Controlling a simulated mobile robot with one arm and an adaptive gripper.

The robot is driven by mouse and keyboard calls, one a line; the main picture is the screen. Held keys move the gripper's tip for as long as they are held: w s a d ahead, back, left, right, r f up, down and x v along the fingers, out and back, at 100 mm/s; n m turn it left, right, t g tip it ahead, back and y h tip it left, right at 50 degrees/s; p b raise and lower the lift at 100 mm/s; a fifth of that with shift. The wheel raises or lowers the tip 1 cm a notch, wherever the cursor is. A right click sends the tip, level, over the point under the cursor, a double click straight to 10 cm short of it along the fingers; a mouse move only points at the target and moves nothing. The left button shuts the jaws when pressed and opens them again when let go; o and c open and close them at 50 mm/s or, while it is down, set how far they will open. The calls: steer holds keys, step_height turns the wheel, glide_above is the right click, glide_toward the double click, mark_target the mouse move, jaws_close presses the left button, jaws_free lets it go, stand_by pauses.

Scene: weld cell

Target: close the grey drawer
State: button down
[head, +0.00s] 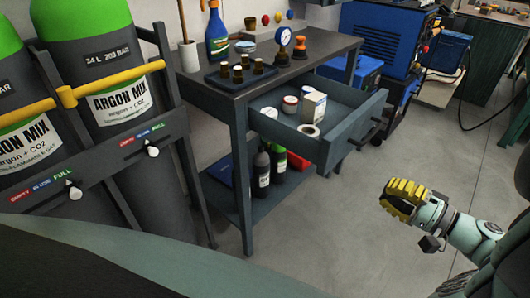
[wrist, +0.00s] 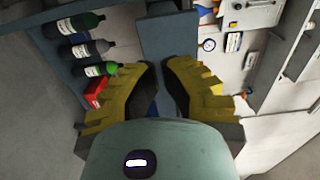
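The grey drawer (head: 288,136) is pulled out from under the grey workbench top in the head view. Its handle (head: 366,135) is on the front panel, which faces right. A white box (head: 313,107), a white tape roll (head: 309,130) and small tins lie inside. My gripper (head: 392,196) is in the air to the right of and nearer than the drawer, apart from the handle. In the wrist view its yellow-padded fingers (wrist: 162,72) are apart with nothing visible between them. A blue-grey panel beyond the fingertips may be the drawer front.
The workbench top (head: 262,78) holds a spray bottle, a small tray and a gauge. Bottles (head: 262,168) stand on its lower shelf. Argon cylinders (head: 105,80) stand in a rack at left. A blue welding machine (head: 380,40) is behind. The floor between gripper and drawer is clear.

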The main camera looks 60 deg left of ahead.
mark_target(330, 161)
steer(key=b+x, duration=0.1)
steer(key=x, duration=1.2)
steer(key=shift+a, duration=0.2)
steer(key=shift+a, duration=0.1)
